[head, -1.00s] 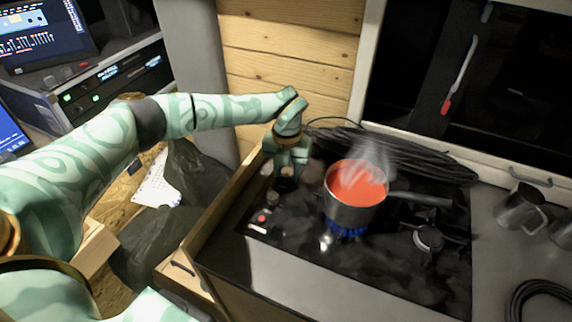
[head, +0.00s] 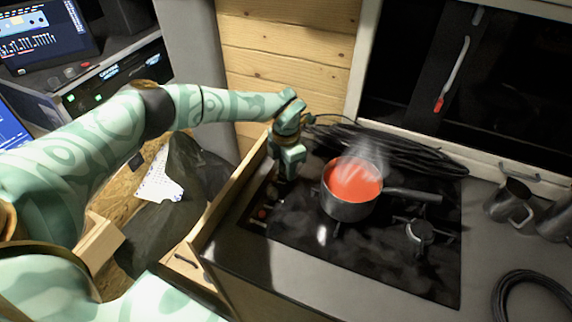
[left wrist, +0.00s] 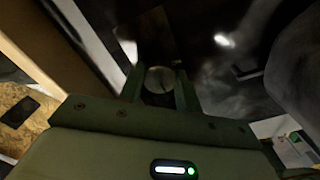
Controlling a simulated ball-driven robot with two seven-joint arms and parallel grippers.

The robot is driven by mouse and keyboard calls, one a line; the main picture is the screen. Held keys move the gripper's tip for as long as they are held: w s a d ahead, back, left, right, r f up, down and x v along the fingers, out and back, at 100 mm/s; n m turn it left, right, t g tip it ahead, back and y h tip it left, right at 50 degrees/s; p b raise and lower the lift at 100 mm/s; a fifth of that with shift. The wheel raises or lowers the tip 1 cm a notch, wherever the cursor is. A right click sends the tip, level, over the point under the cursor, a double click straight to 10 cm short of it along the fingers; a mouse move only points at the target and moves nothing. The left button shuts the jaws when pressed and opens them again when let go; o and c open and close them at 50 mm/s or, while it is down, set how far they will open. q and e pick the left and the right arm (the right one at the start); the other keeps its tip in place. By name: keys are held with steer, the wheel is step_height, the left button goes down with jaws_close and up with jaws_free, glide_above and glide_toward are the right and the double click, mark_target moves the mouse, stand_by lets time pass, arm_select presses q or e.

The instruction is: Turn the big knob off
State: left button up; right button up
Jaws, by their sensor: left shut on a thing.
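The big knob (left wrist: 160,80) shows in the left wrist view as a round grey disc with a line across it. It sits between the two fingers of my left gripper (left wrist: 161,88), which is shut on it. In the head view my left gripper (head: 288,178) points down at the left side of the black stove (head: 375,262); its fingers hide the knob there. A pot of red food (head: 350,208) steams on the burner to the right of the gripper. No blue flame shows under it. My right gripper is not in view.
A small red light (head: 262,213) shows near the stove's left edge. A wooden rail (head: 228,200) runs along that side. Black cable (head: 400,150) lies behind the pot. Metal mugs (head: 508,202) stand on the counter at right.

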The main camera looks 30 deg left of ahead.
arm_select(q)
steer(key=shift+w+r+m, duration=0.1)
steer(key=shift+m, duration=0.2)
stand_by(0.4)
steer(key=o, duration=1)
steer(key=shift+c, duration=0.2)
step_height(320, 180, up, 16)
steer(key=p, duration=0.2)
steer(key=shift+r, duration=0.15)
